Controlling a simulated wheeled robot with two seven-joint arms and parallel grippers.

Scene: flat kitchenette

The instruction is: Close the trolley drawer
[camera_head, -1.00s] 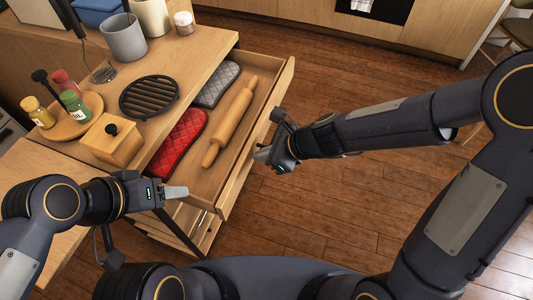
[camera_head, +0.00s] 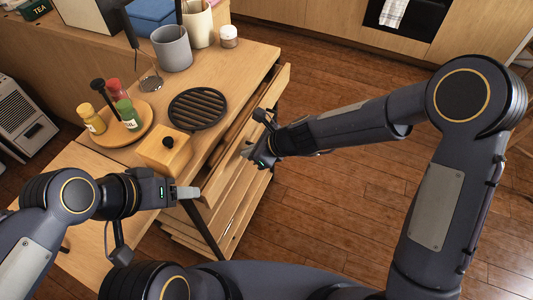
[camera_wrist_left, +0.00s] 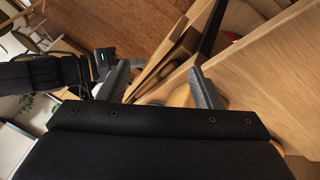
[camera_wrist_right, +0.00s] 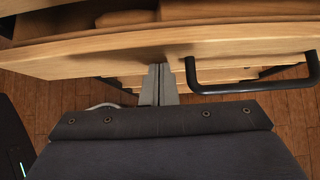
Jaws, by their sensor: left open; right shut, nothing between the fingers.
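My right gripper (camera_head: 250,154) is shut and empty at the outer side of the drawer front. In the right wrist view its fingertips (camera_wrist_right: 158,75) are against or very close to the drawer front (camera_wrist_right: 110,50), left of the dark bar handle (camera_wrist_right: 250,87). My left gripper (camera_head: 196,192) is open and empty near the drawer's near end. In the left wrist view the drawer's edge shows beyond its spread fingers (camera_wrist_left: 160,85).
The trolley top holds a black trivet (camera_head: 198,108), a wooden box (camera_head: 165,152), a round board (camera_head: 125,130) with small bottles, and a grey pot (camera_head: 172,47). Lower drawers (camera_head: 235,215) sit below. The wooden floor (camera_head: 350,200) to the right is clear.

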